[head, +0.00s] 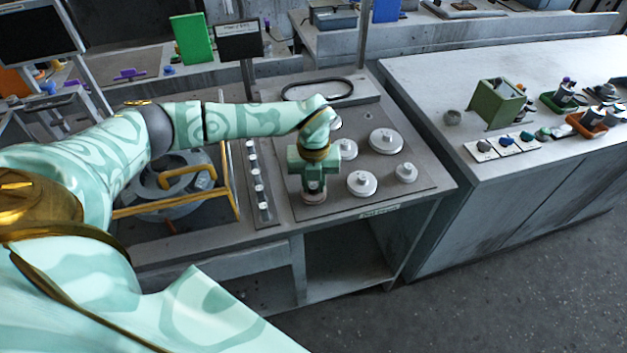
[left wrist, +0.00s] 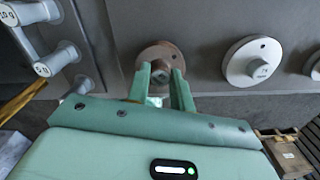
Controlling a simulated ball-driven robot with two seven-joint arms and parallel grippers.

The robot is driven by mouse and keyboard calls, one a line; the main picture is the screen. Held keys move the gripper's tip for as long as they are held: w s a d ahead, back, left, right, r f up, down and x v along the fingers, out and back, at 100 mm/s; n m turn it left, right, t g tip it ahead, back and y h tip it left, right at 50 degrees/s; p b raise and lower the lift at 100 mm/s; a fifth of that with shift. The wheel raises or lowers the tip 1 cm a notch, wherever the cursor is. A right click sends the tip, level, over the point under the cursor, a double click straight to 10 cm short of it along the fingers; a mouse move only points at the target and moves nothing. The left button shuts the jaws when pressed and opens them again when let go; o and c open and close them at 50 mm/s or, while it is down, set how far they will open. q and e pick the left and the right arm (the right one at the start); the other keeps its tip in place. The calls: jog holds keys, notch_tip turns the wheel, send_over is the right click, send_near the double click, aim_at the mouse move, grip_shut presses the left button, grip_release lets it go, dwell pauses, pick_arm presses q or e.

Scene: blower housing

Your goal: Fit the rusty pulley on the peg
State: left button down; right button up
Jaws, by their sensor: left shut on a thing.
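The rusty pulley (head: 314,198) is a reddish-brown disc at the front left of the dark plate (head: 400,208). In the left wrist view the rusty pulley (left wrist: 150,50) shows a round grey hub and a small hole in its flange. My left gripper (head: 312,186) points down over it, and its green fingers (left wrist: 161,72) are shut on the hub from both sides. I cannot tell whether the pulley touches the plate. Which peg is meant is not clear. My right gripper is out of view.
Several pale pulleys, one of them large (head: 386,141), lie on the plate to the right. A round grey housing (head: 170,205) with yellow bars stands left of the peg strip. A black belt (head: 317,89) lies behind. A second bench (head: 430,85) stands right.

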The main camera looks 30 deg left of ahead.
pick_arm(q)
jog(key=shift+f, duration=0.3)
jog(key=c, duration=1.1)
grip_release()
jog(key=shift+c, duration=0.2)
jog(key=shift+r, duration=0.15)
notch_tip(320, 180, up, 8)
jog(key=p, duration=0.7)
jog(key=shift+f, duration=0.25)
jog(key=shift+f, duration=0.15)
